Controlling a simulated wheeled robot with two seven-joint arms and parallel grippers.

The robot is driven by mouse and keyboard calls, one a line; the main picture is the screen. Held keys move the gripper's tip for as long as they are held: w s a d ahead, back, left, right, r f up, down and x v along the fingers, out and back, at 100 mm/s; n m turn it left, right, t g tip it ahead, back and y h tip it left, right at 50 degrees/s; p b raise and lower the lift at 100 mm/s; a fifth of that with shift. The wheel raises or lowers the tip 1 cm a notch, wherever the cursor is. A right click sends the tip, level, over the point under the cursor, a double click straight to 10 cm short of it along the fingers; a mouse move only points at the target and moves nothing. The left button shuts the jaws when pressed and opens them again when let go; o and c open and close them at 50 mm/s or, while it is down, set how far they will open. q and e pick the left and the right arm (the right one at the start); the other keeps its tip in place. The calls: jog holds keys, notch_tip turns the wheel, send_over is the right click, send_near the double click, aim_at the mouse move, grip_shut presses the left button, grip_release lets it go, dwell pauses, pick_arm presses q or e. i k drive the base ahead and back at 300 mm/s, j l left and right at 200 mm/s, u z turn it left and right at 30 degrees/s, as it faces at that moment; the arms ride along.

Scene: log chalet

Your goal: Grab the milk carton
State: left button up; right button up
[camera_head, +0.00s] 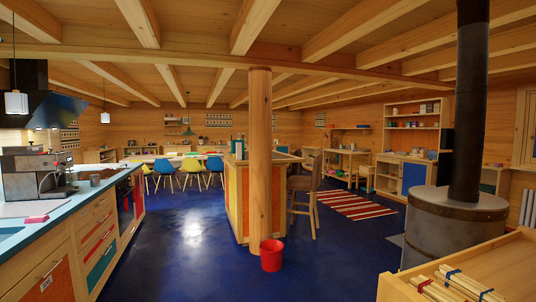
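I cannot make out a milk carton in the head view. Small items on the far dining table and on the back counters are too small to tell apart. Neither of my grippers shows in the head view.
A kitchen counter (58,212) with a coffee machine (33,172) runs along the left. A wooden post (260,165) with a red bucket (271,255) at its foot stands mid-room beside an island (236,205). A stove (452,225) stands right. Blue floor (180,250) is clear between counter and island.

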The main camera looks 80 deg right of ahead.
aim_at(239, 145)
jog(key=z, duration=2.45)
jog(key=i+u, duration=0.3)
jog(key=i, duration=2.8)
jog(key=i+z, duration=0.1)
jog(key=i, duration=0.4)
jog(key=i+j, duration=0.1)
jog(key=i, duration=0.4)
jog(key=i+z, duration=0.15)
jog(key=i, duration=0.4)
jog(key=i+j+z, duration=0.1)
jog(key=i, duration=0.4)
jog(key=i+j, duration=0.2)
jog(key=i, duration=0.3)
jog(key=z, duration=0.05)
